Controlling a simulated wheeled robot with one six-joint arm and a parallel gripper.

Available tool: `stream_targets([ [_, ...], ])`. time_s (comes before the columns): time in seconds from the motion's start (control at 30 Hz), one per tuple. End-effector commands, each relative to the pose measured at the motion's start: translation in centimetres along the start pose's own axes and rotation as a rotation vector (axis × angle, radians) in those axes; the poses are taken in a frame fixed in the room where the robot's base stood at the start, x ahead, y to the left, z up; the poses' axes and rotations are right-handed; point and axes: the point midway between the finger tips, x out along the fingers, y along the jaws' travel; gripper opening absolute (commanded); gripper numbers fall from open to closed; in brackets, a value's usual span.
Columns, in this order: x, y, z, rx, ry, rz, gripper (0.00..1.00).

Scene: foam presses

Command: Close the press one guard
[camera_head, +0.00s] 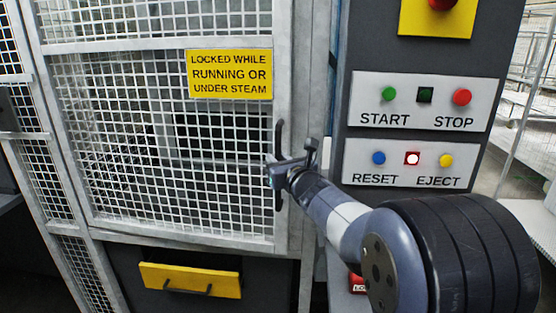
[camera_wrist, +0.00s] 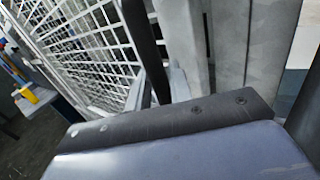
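The press guard (camera_head: 160,232) is a pale metal frame with white wire mesh, and it stands upright across the press front. Its right edge lies near the grey post; whether a small gap is left there I cannot tell. A dark vertical handle (camera_head: 279,135) sits on that right edge. My gripper (camera_head: 277,172) is at the handle's middle. In the wrist view the handle (camera_wrist: 142,35) runs down between my two pale fingers (camera_wrist: 160,88), which lie close on both sides, seemingly shut on it. The fingertips are partly hidden.
A yellow sign (camera_head: 230,74) on the mesh reads locked while running or under steam. Right of the guard, a control panel (camera_head: 416,135) has start, stop, reset and eject buttons; a red-white lamp (camera_head: 412,158) glows. A yellow drawer front (camera_head: 190,280) is below the guard.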

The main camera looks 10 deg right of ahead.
Motion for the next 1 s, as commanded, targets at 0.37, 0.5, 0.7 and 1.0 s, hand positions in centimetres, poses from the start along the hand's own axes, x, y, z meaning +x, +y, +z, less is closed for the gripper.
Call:
stream_targets([
  [0.37, 0.0, 0.0, 0.0, 0.000, 0.000, 0.000, 0.00],
  [0.5, 0.0, 0.0, 0.0, 0.000, 0.000, 0.000, 0.00],
  [0.7, 0.5, -0.4, 0.1, 0.000, -0.001, 0.005, 0.00],
  [1.0, 4.1, -2.8, 0.5, -0.003, -0.007, 0.061, 0.00],
])
